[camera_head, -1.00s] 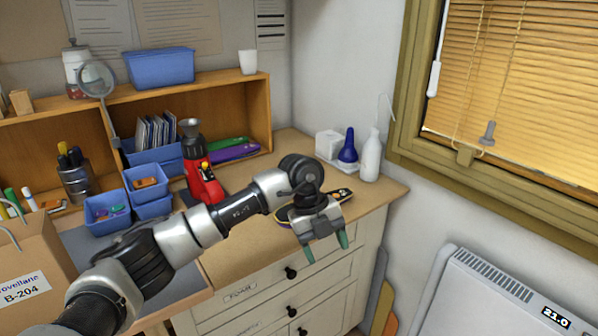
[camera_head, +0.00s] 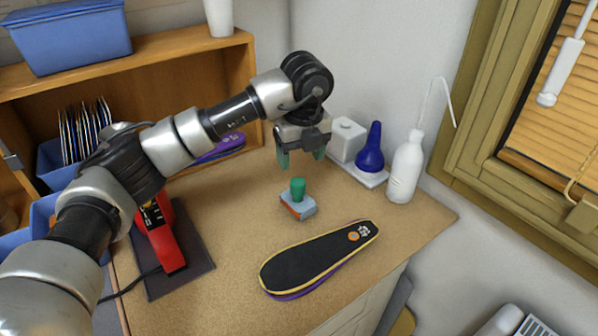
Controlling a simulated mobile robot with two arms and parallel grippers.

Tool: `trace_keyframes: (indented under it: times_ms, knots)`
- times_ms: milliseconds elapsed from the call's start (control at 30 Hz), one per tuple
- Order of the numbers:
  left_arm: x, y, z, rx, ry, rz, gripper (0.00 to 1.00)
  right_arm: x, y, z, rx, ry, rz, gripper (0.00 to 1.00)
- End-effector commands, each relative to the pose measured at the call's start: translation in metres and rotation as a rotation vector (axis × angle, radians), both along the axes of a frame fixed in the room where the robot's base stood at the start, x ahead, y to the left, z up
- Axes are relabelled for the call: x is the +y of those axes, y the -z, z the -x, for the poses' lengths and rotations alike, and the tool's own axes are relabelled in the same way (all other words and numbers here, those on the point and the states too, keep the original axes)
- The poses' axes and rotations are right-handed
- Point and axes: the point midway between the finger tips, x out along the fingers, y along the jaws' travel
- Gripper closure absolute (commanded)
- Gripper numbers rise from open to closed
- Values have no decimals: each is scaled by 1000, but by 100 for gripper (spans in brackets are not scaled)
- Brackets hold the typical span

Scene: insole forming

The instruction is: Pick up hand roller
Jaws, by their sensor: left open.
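A small tool with an upright green handle and a pale blue and orange-red body (camera_head: 299,206) stands on the wooden worktop; it is likely the hand roller, but I cannot clearly see a roller on it. My left gripper (camera_head: 302,158) is open and empty, its green-tipped fingers pointing down. In the picture it is just above and behind the green handle, apart from it. My right gripper is not in view.
A black insole with yellow and purple edges (camera_head: 318,257) lies in front. A white bottle (camera_head: 405,168), blue bulb (camera_head: 370,152) and white box (camera_head: 347,138) stand close at right. A red tool (camera_head: 160,235) sits on a dark mat at left.

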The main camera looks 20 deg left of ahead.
Motion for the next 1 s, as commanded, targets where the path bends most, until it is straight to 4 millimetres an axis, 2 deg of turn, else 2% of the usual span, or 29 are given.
trace_keyframes:
  times_ms: [200, 333, 467, 567, 733, 833, 1000]
  knots:
    - [2, 28, -2, 6, 1, -1, 34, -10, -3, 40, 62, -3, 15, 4]
    - [4, 46, -4, 4, 1, 0, 34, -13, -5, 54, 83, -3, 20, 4]
    - [5, 55, -5, 3, 0, 0, 34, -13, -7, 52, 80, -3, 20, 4]
    - [6, 63, -7, 4, 0, 0, 34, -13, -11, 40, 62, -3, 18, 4]
    - [11, 88, -14, 6, 0, 0, 34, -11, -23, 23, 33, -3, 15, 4]
    - [11, 100, -15, 3, 2, 0, 34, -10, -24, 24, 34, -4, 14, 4]
    - [11, 107, -15, 1, 2, 0, 34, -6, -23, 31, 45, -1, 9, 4]
